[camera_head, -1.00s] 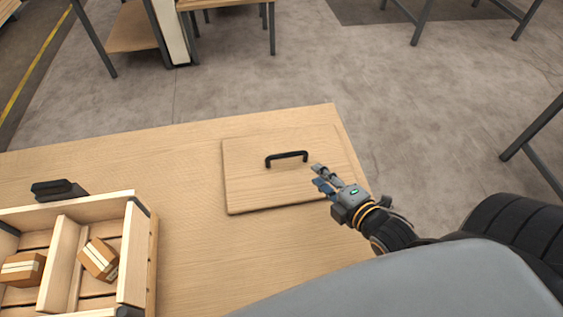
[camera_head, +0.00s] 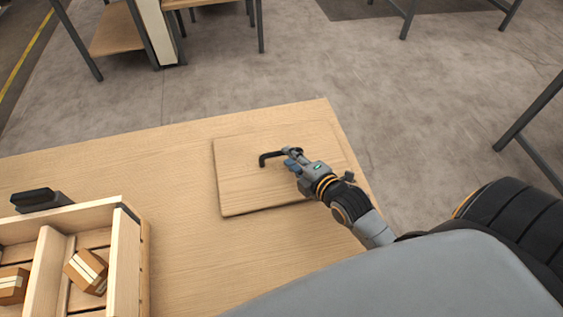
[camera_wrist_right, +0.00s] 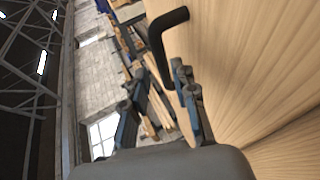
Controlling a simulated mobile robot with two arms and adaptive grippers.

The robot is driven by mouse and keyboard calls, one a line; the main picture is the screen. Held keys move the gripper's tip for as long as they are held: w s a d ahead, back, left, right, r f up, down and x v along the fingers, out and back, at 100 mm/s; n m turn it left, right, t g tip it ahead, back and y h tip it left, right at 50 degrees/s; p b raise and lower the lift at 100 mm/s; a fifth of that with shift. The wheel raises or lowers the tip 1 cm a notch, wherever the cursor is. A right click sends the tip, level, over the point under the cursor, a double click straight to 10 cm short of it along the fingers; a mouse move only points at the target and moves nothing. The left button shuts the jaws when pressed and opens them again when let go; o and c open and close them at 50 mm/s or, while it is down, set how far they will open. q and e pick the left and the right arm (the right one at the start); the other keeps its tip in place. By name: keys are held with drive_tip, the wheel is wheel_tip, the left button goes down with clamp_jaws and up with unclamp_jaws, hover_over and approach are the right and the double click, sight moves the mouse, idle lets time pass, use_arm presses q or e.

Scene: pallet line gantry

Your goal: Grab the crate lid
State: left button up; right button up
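The crate lid (camera_head: 240,185) is a flat wooden board lying on the wooden table, with a black bar handle (camera_head: 270,156) on top. My right gripper (camera_head: 291,157) is at the right end of the handle and hides part of it in the head view. In the right wrist view the gripper's two fingers (camera_wrist_right: 158,103) stand apart with nothing held between them. The handle (camera_wrist_right: 160,38) shows just ahead of the fingertips there. Whether a finger touches it I cannot tell. My left gripper is not in view.
An open wooden crate (camera_head: 127,262) with dividers stands at the left front, holding small brown boxes (camera_head: 87,271). A black part (camera_head: 38,199) is at its back edge. The table (camera_head: 185,240) is clear between crate and lid. Other tables stand beyond on the floor.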

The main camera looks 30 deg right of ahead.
sight(283, 154)
drive_tip(key=x, duration=0.4)
drive_tip(key=shift+w+a+f, duration=0.2)
drive_tip(key=shift+w+f, duration=0.1)
drive_tip(key=shift+w, duration=0.05)
clamp_jaws()
drive_tip(key=shift+r, duration=0.1)
